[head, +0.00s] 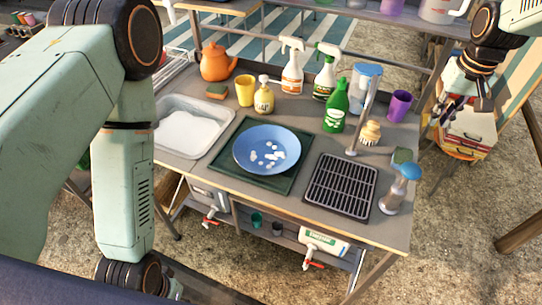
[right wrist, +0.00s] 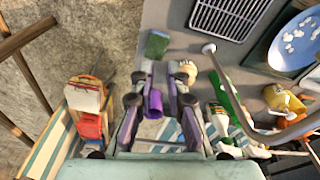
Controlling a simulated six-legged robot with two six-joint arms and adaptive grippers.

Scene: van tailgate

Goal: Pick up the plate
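The blue plate (head: 267,150) lies on a dark green mat (head: 230,166) in the middle of the counter, with several white bits or foam spots on it. Part of it shows at the top right of the right wrist view (right wrist: 290,42). My right gripper (head: 445,110) is in the air past the counter's right edge, well away from the plate. In the right wrist view its fingers (right wrist: 163,74) are apart with nothing held; a purple cup (right wrist: 153,103) shows beyond them. My left arm fills the left side of the head view; its gripper is not visible.
A basin (head: 188,128) of white foam is left of the plate, a black rack (head: 341,186) right of it. A yellow cup (head: 245,90), soap dispenser (head: 264,96), green bottle (head: 336,106) and spray bottles stand behind. A tap (head: 364,115) rises at the right.

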